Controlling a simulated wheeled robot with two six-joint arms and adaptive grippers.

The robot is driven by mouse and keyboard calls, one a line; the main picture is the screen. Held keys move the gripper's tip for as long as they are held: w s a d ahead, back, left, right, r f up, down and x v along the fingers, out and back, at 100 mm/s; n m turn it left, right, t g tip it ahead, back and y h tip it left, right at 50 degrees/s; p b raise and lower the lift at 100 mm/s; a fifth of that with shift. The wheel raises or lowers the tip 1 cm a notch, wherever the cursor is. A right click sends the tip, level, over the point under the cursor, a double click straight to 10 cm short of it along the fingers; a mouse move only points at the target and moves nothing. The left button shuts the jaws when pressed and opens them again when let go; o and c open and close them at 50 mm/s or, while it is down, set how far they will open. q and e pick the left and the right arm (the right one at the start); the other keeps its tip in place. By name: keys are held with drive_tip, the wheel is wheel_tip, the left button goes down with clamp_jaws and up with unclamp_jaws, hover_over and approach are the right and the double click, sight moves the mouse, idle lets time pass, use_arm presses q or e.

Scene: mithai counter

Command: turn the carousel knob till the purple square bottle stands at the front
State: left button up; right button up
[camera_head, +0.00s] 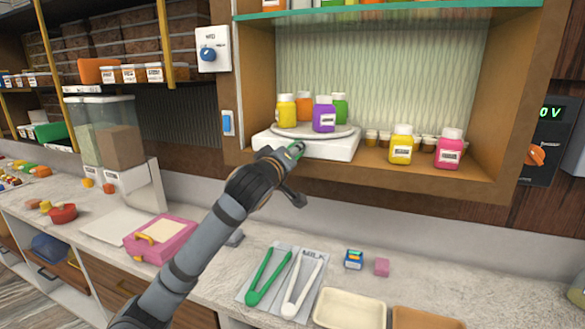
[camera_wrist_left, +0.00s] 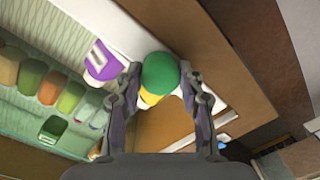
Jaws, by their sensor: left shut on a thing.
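The carousel is a round pale turntable (camera_head: 283,133) on a white base (camera_head: 330,149) in the cabinet niche. The purple square bottle (camera_head: 324,117) stands at its front, slightly right of the middle. A yellow bottle (camera_head: 287,111) stands left, an orange one (camera_head: 304,104) behind and a green one (camera_head: 341,106) at the back right. My left gripper (camera_head: 293,153) is at the base's front, shut on the green knob (camera_wrist_left: 160,73). In the left wrist view the purple bottle (camera_wrist_left: 101,58) is just beside the fingers; something yellow shows beyond the knob. My right gripper is out of view.
A yellow bottle (camera_head: 401,147) and a pink bottle (camera_head: 449,151) stand on the shelf right of the base. Below, the counter holds green and white tongs (camera_head: 302,287), a pink box (camera_head: 160,240) and a pale tray (camera_head: 350,309). A glass shelf (camera_head: 390,11) hangs above.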

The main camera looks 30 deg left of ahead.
use_arm(q)
drive_tip(key=shift+n+b, duration=3.6)
drive_tip(key=shift+b, duration=0.25)
drive_tip(key=o, duration=1.2)
drive_tip(key=shift+c, duration=0.2)
drive_tip(key=v, duration=0.7)
drive_tip(key=shift+s, duration=0.2)
